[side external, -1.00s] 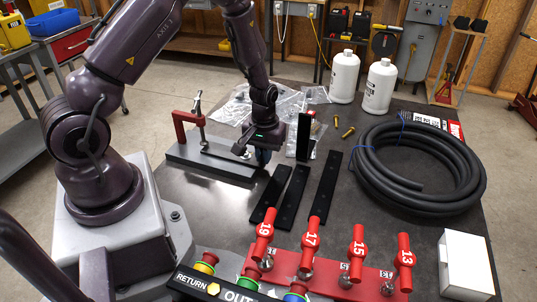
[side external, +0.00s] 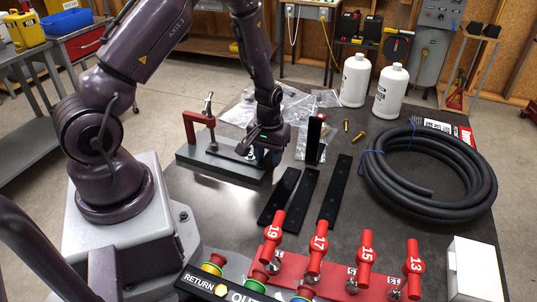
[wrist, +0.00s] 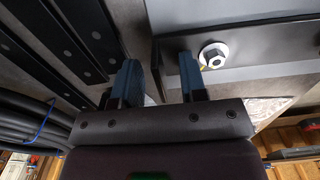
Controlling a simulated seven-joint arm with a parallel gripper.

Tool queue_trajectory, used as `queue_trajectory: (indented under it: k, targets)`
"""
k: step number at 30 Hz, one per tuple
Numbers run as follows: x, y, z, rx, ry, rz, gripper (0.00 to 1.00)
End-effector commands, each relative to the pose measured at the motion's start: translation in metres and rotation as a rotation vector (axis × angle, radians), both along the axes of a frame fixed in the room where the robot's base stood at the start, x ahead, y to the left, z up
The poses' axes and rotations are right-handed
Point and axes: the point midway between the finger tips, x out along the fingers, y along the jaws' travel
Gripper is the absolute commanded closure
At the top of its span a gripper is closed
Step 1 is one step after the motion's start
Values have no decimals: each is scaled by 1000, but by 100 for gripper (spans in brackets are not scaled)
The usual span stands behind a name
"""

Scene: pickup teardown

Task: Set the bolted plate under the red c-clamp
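The red c-clamp (side external: 192,124) stands upright at the back left end of a long grey steel piece (side external: 215,162) on the table. The bolted plate (wrist: 222,76) is dark, with a washer and bolt (wrist: 212,56) near its end in the wrist view. In the side view it lies along the grey piece, partly hidden by my gripper. My gripper (wrist: 161,82) points down at the right end of the grey piece. Its blue fingers are apart. The right finger overlaps the plate's edge, and the left finger is clear of it. I cannot tell whether either touches the plate.
Black strips (side external: 290,195) lie to the right, near an upright black piece (side external: 314,140). A coiled black hose (side external: 430,200), two white bottles (side external: 391,90) and loose brass bolts (side external: 359,136) are farther right. Red-handled valves (side external: 316,255) stand in front. Clear bags lie behind the clamp.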

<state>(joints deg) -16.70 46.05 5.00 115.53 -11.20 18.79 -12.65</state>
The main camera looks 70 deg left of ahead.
Motion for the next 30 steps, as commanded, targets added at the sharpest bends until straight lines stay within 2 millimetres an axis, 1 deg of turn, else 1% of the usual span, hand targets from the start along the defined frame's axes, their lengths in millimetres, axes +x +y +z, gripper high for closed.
queue_trajectory:
  k: [8, 11, 24, 30]
  targets:
    - [0, 0, 1, 0, 0, 0, 62]
    - [0, 0, 9, 1, -1, 0, 62]
    - [0, 0, 53, 0, -1, -1, 62]
    - [0, 0, 68, 0, 0, -1, 62]
